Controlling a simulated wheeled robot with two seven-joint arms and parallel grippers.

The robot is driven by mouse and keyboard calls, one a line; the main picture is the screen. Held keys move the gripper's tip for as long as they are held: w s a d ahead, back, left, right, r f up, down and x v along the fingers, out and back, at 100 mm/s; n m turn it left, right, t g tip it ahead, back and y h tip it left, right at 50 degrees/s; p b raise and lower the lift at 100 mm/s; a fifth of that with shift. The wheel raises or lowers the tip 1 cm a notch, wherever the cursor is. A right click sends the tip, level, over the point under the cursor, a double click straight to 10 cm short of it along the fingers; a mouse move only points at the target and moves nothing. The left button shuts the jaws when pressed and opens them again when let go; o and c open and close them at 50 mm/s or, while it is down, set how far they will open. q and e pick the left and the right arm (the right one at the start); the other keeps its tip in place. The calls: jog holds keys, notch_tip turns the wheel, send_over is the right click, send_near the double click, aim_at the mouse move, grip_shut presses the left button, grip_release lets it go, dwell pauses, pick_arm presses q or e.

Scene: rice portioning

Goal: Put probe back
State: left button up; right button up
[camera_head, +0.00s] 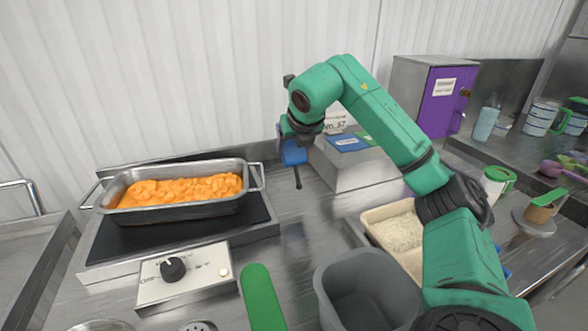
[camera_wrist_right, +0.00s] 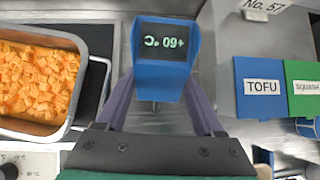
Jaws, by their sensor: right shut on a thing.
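The probe (camera_wrist_right: 160,84) is blue with a dark display reading about +60 °C. In the right wrist view it sits between the two fingers of my right gripper (camera_wrist_right: 158,100), which is shut on it. In the head view the blue probe (camera_head: 293,153) hangs upright in the air, its dark stem pointing down, just right of the pan of orange cubes (camera_head: 254,190). The gripper's fingers are mostly hidden there by my wrist. My left gripper is not in view; no resting place for the probe is clearly identifiable.
A metal box (camera_head: 350,176) with blue and green labels stands right of the probe. The hot plate (camera_head: 262,231) bears the pan. A grey bin (camera_head: 330,292) and a rice tray (camera_head: 378,214) stand in front. Bare counter lies below the probe.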

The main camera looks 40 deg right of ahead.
aim_at(295, 158)
jog(key=shift+f+b, duration=0.3)
jog(key=shift+f, duration=2.1)
jog(key=shift+f, duration=0.1)
jog(key=o, duration=1.4)
jog(key=shift+c, duration=0.2)
jog(key=shift+r, duration=0.25)
jog(key=v, duration=1.1)
jog(key=shift+s+r+p, duration=0.25)
jog(key=shift+r+p, duration=0.05)
jog(key=shift+a, duration=0.1)
